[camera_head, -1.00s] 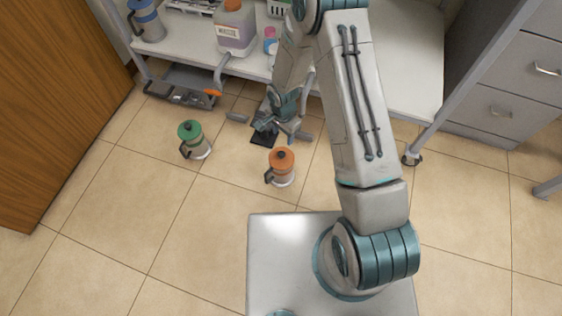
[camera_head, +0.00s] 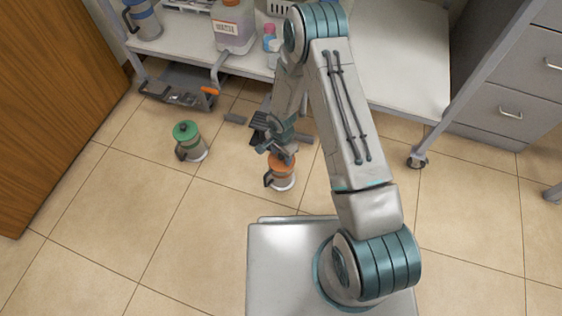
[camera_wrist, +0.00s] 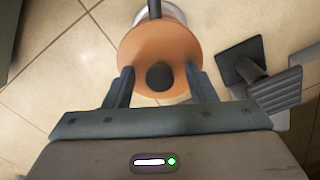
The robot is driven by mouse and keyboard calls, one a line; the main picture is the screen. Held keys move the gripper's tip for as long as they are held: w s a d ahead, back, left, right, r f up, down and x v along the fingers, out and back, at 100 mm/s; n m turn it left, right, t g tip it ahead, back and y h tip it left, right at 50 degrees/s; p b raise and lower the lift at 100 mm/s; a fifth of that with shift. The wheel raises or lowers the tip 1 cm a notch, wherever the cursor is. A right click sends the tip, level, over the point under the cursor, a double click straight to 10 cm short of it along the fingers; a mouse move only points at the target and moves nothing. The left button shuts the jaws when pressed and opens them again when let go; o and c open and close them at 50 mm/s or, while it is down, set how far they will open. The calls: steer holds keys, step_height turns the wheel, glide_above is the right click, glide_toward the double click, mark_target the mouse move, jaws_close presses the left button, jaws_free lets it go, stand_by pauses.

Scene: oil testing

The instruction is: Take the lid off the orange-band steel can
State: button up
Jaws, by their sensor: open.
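The orange-band steel can (camera_head: 281,180) stands upright on the tiled floor, with its dark handle at its left. Its orange lid (camera_wrist: 183,45) with a dark round knob fills the upper middle of the wrist view. My gripper (camera_wrist: 160,77) is open above the lid, its two fingers either side of the knob and apart from it. In the head view my gripper (camera_head: 270,148) partly covers the lid. Whether the fingertips touch the lid top I cannot tell.
A green-lidded can (camera_head: 190,142) stands on the floor to the left. A dark pedal-like part (camera_wrist: 262,80) lies close right of the can in the wrist view. A bench (camera_head: 405,70) with a waste bottle (camera_head: 234,28) is behind. Floor at the front left is clear.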

steer(key=shift+f, duration=0.2)
steer(key=c, duration=1.1)
steer(key=shift+o, duration=0.2)
